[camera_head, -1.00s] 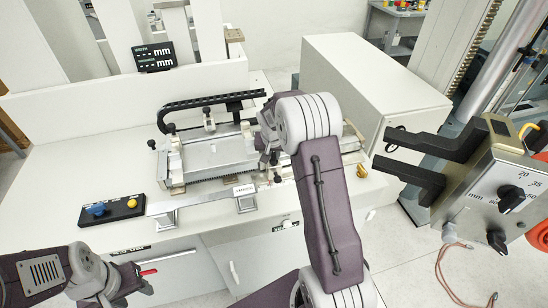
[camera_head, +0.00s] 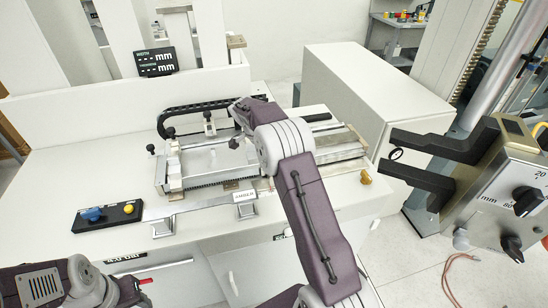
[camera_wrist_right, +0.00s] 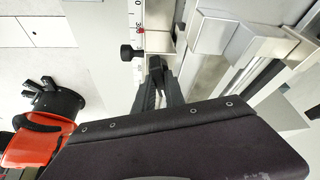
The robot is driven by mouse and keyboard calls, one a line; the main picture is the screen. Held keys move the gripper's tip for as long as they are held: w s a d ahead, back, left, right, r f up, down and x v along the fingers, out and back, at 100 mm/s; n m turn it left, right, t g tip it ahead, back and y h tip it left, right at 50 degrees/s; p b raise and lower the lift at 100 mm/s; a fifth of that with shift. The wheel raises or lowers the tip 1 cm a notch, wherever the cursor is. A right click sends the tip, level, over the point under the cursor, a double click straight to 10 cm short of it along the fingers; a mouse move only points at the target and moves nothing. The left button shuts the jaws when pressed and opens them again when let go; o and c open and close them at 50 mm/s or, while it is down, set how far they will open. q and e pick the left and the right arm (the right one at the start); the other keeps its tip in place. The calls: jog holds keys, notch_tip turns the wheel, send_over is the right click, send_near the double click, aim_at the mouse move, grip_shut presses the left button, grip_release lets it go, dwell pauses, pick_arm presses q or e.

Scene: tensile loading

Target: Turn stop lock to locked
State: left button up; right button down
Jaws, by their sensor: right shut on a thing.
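My right gripper (camera_wrist_right: 157,72) is over the back part of the bench device, its two dark fingers close together on a small dark part at the rail. That part is mostly hidden, and I cannot tell for sure that it is the stop lock. A round black knob (camera_wrist_right: 127,52) sits just left of the fingertips, beside a white scale (camera_wrist_right: 137,12) with a red mark (camera_wrist_right: 141,30). In the head view, the device (camera_head: 210,160) carries several small black knobs, and my right arm covers part of it. My left gripper (camera_head: 130,292) is low at the front left, its fingers unclear.
A black panel (camera_head: 108,216) with blue and yellow knobs lies on the bench's front left. A display (camera_head: 155,62) stands behind. A machine with black jaws (camera_head: 420,165) is at the right. A red-and-black object (camera_wrist_right: 35,140) is at the wrist view's left.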

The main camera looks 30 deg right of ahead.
jog(key=shift+w+m+g+p, duration=0.1)
jog(key=shift+m+g+p, duration=0.6)
jog(key=shift+m+p, duration=0.95)
jog(key=shift+m, duration=0.35)
jog(key=shift+b, duration=0.3)
jog(key=c, duration=1.4)
grip_release()
jog(key=v, duration=0.9)
jog(key=shift+f, duration=0.1)
